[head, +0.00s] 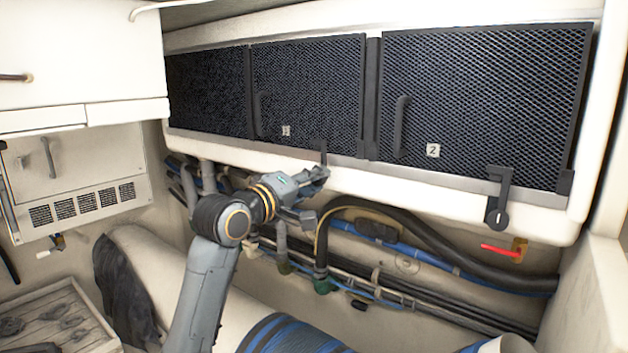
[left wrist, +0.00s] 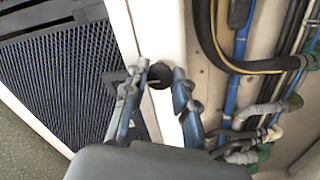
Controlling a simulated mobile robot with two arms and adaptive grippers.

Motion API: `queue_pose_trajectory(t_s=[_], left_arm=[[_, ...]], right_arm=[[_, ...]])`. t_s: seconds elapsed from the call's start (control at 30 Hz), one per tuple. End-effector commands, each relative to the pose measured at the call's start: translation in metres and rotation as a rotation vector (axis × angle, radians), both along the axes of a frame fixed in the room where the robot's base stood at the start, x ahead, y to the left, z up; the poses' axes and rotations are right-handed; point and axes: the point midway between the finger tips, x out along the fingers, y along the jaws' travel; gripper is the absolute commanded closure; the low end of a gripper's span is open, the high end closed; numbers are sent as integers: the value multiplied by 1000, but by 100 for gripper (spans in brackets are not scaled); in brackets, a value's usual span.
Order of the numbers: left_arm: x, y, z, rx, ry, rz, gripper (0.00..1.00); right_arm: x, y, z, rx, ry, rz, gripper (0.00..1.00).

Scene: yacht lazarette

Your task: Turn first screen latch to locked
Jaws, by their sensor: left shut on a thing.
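The first screen (head: 305,95), marked with a small "1" tag, is a dark mesh panel in a white frame. Its dark latch (head: 323,152) sits at the panel's lower edge, its upper part pointing up and its lower part hidden by my left gripper (head: 312,195). The left gripper is shut on this latch. In the left wrist view the fingers (left wrist: 162,88) stand on both sides of the latch's dark round base (left wrist: 160,78), and a dark arm of it reaches left over the mesh edge. My right gripper is not in view.
A second mesh screen (head: 480,95) with a "2" tag and its own upright latch (head: 497,200) is at right. Black and blue hoses (head: 420,245) run below the frame. A red-handled valve (head: 505,250) is at lower right. A white cabinet (head: 75,60) is at left.

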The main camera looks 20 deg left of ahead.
Motion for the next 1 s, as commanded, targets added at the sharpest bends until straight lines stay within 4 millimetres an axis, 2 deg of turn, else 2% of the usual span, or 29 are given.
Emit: queue_pose_trajectory(t_s=[0.27,0.3,0.4,0.77,0.87,1.0], left_arm=[[0,0,0,-4,2,-1,100],[0,0,0,-4,2,-1,69],[0,0,0,-3,1,-1,50],[-3,1,0,-1,-1,0,50],[-13,5,0,-1,-1,0,50],[-39,15,0,0,-2,1,50]], right_arm=[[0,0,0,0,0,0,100],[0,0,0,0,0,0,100],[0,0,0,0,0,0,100],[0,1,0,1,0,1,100],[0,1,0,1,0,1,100],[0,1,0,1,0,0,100]])
